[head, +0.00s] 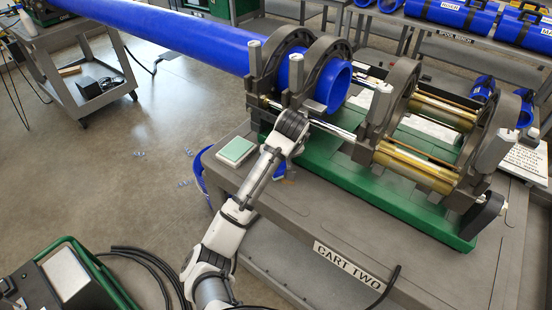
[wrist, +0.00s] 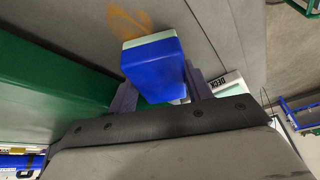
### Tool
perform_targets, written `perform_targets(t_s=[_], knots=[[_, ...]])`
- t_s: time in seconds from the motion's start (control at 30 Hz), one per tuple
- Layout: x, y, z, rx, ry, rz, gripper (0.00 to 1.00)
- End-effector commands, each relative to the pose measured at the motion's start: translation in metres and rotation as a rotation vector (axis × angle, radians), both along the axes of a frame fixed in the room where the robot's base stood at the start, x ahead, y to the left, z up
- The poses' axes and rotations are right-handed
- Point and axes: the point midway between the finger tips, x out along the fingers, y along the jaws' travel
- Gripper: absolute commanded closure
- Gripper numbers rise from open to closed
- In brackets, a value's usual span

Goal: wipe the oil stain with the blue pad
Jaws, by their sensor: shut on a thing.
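The blue pad (wrist: 152,72) is between the two fingers of my gripper (wrist: 160,86) in the wrist view, with a pale green layer along its far edge. My gripper is shut on it. The oil stain (wrist: 128,22) is a brownish-orange smear on the grey cart top, just beyond the pad in the wrist view. I cannot tell whether the pad touches the surface. In the head view my arm reaches over the cart beside the fusion machine; the fingertips are hidden there.
The machine's green base (head: 425,190) runs beside the work area and also shows in the wrist view (wrist: 60,90). A large blue pipe (head: 190,38) passes through the clamps above.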

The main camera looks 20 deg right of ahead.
Motion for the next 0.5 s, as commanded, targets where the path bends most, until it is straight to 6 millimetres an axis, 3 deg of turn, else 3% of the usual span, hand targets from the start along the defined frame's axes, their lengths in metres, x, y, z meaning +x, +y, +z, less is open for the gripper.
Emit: perform_targets(t_s=[0.03, 0.2, 0.5], knots=[[0.009, 0.01, 0.012, -0.01, -0.032, 0.042, 0.69], [0.006, 0.007, 0.011, -0.01, -0.033, 0.043, 0.69], [-0.014, -0.01, 0.013, -0.012, -0.031, 0.034, 0.69]])
